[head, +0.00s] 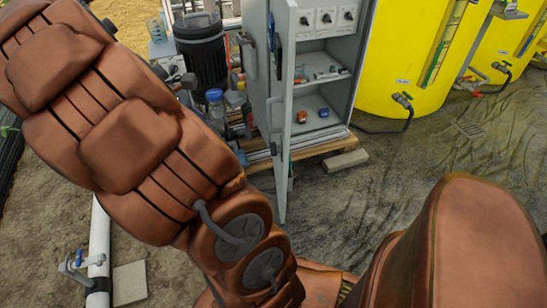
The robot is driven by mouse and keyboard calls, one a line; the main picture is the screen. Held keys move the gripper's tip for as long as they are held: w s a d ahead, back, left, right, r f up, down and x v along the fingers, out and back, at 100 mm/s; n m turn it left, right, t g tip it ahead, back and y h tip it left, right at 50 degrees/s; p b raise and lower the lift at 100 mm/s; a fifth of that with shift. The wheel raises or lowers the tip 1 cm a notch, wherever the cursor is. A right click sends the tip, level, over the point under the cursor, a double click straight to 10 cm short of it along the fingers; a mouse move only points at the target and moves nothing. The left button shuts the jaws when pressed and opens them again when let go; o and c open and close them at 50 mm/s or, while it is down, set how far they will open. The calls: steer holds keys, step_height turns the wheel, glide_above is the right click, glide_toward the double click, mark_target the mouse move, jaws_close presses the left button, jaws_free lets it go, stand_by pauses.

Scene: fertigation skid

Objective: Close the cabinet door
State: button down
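The grey cabinet (333,54) stands at the top middle of the head view with its front open. Its door (282,130) is swung out toward me and seen nearly edge-on, hinged on the cabinet's left side. Inside are shelves with small items and a panel of dark switches. My brown arm covers the left and lower middle of the view. My gripper is out of view, so its relation to the door cannot be seen.
Yellow tanks (409,60) with hoses stand right of the cabinet. A black canister (203,50) and a blue-capped bottle (215,103) stand left of the door. A concrete block (345,160) lies before the cabinet. Wet floor (400,185) at right is mostly clear. A white pipe (99,245) stands lower left.

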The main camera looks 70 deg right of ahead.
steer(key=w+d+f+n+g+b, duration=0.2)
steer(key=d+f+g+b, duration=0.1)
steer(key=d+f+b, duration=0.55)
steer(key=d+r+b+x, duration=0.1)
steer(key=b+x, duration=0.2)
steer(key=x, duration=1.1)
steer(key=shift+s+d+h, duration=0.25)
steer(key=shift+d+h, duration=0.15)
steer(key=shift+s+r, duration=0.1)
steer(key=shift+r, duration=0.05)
